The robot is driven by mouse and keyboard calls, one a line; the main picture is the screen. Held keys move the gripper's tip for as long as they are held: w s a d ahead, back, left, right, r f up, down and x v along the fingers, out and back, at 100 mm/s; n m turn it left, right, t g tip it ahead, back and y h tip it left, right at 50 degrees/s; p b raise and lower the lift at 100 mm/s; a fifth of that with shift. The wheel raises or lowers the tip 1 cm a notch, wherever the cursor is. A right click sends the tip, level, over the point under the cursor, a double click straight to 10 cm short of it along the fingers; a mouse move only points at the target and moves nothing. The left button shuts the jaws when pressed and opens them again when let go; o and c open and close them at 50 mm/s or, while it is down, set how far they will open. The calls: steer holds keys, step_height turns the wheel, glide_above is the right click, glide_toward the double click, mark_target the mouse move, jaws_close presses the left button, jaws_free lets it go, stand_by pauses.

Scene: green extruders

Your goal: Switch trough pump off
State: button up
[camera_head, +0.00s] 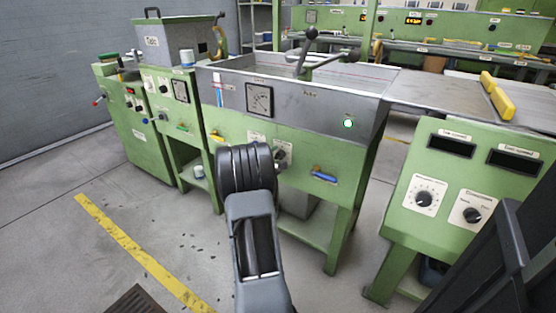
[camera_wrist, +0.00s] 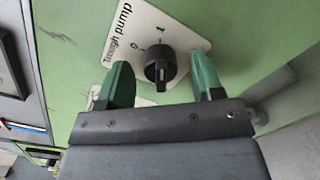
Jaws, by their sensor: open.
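The trough pump switch (camera_wrist: 160,68) is a black rotary knob on a white plate (camera_wrist: 133,28) lettered "Trough pump", with marks 0 and 1. Its bar looks roughly in line with the 1 mark. My gripper (camera_wrist: 163,75) is open, with one green finger on each side of the knob. The bar sits between the fingers, and gaps show on both sides. In the head view, the switch plate (camera_head: 283,150) is on the green front below the metal trough (camera_head: 300,95). My arm hides part of that front, and my fingers are hard to make out there.
A blue handle (camera_head: 325,176) sticks out right of the switch. A dial gauge (camera_head: 260,99) and a lit green lamp (camera_head: 348,123) are on the trough front. A control console (camera_head: 455,200) with knobs stands at right. Open floor (camera_head: 60,245) lies at left.

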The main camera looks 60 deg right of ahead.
steer(key=shift+d, duration=0.3)
steer(key=c, duration=0.9)
